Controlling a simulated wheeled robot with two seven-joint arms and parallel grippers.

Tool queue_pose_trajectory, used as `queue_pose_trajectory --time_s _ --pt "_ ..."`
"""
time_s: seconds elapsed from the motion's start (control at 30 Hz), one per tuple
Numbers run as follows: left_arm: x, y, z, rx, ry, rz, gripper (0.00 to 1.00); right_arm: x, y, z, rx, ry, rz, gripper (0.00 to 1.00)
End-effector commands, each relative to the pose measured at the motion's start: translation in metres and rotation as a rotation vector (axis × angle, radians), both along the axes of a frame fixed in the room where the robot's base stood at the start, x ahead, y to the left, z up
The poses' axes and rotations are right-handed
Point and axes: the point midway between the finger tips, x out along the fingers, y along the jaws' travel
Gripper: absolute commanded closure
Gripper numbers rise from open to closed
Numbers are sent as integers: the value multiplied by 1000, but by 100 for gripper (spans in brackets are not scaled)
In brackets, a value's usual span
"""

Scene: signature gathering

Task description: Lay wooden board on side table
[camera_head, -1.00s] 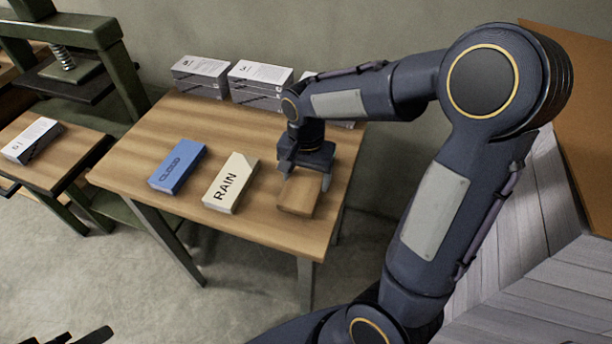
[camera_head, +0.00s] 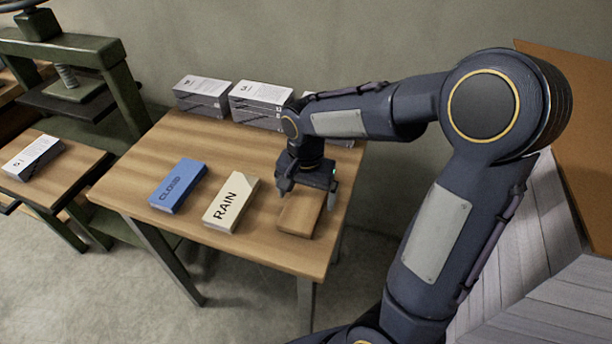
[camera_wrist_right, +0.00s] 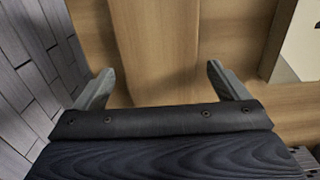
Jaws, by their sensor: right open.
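The wooden board (camera_head: 300,214), a small plain brown block, lies flat on the side table (camera_head: 262,247) near its right front corner. My right gripper (camera_head: 306,196) is just above the board's far end, pointing down and open. In the right wrist view, the board (camera_wrist_right: 155,45) runs between the two spread grey fingers of the right gripper (camera_wrist_right: 164,85), with a gap on each side. The gripper hides part of the board's far end in the head view. My left gripper is not in view.
A cream RAIN block (camera_head: 231,202) and a blue CLOUD block (camera_head: 177,186) lie left of the board. Stacks of grey-white packs (camera_head: 258,103) stand along the back edge. A green press (camera_head: 75,75) and a smaller table (camera_head: 52,180) are at left.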

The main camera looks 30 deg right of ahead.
Motion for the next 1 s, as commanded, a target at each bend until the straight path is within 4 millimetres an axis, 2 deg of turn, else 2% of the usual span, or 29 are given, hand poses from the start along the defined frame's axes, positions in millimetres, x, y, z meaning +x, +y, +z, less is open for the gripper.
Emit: queue_pose_trajectory --time_s 0.4,0.5,0.67,0.77,0.87,1.0 --pt "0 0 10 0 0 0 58 1 0 87 1 -4 1 6" --pt "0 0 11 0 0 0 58 1 0 101 0 -3 1 6" --pt "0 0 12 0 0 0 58 -3 0 112 8 -8 11 6" --pt "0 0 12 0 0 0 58 -21 -2 115 52 -47 71 6" --pt "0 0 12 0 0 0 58 -54 1 116 122 -135 198 6" --pt "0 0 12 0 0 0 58 -105 15 108 187 -313 406 6"
